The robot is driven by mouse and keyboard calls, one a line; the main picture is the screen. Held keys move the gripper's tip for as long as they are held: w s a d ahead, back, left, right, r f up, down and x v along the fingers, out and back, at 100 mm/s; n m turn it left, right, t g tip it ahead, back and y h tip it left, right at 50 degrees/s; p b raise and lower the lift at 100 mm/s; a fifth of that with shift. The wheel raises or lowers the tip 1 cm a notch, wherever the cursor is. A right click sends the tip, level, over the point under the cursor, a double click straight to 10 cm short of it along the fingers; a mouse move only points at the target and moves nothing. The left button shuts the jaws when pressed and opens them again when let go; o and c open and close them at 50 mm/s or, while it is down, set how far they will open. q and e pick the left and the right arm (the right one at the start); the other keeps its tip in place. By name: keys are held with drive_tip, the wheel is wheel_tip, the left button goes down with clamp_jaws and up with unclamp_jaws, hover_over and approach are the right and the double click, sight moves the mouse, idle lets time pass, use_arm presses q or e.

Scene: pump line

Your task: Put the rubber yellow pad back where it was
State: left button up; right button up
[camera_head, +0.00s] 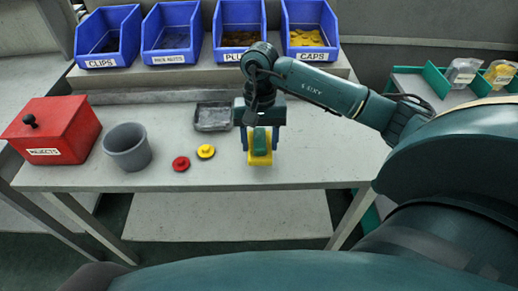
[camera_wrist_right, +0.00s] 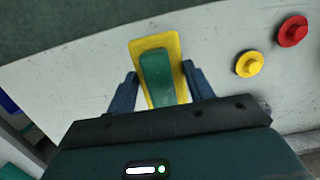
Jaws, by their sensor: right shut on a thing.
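The yellow pad (camera_head: 260,160) is at the front part of the grey table, below my right gripper (camera_head: 261,148). A dark green block (camera_head: 260,141) lies against its upper face; I cannot tell whether the two are joined. In the right wrist view, the yellow pad (camera_wrist_right: 151,43) sits between the two blue fingers of my right gripper (camera_wrist_right: 162,82), with the green block (camera_wrist_right: 156,78) in the middle. The fingers close on the pad's side edges. I cannot tell whether the pad touches the table. My left gripper is not in view.
A yellow disc (camera_head: 206,152) and a red disc (camera_head: 181,163) lie left of the pad. Further left are a grey cup (camera_head: 128,147) and a red box (camera_head: 50,130). A grey tray (camera_head: 213,117) lies behind. Blue bins (camera_head: 240,30) line the back. The table's right side is clear.

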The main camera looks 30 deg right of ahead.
wheel_tip(320, 180, down, 4)
drive_tip(key=shift+r, duration=0.1)
drive_tip(key=shift+f, duration=0.25)
drive_tip(key=o, duration=0.9)
drive_tip(key=shift+r, duration=0.1)
drive_tip(key=shift+o, duration=0.2)
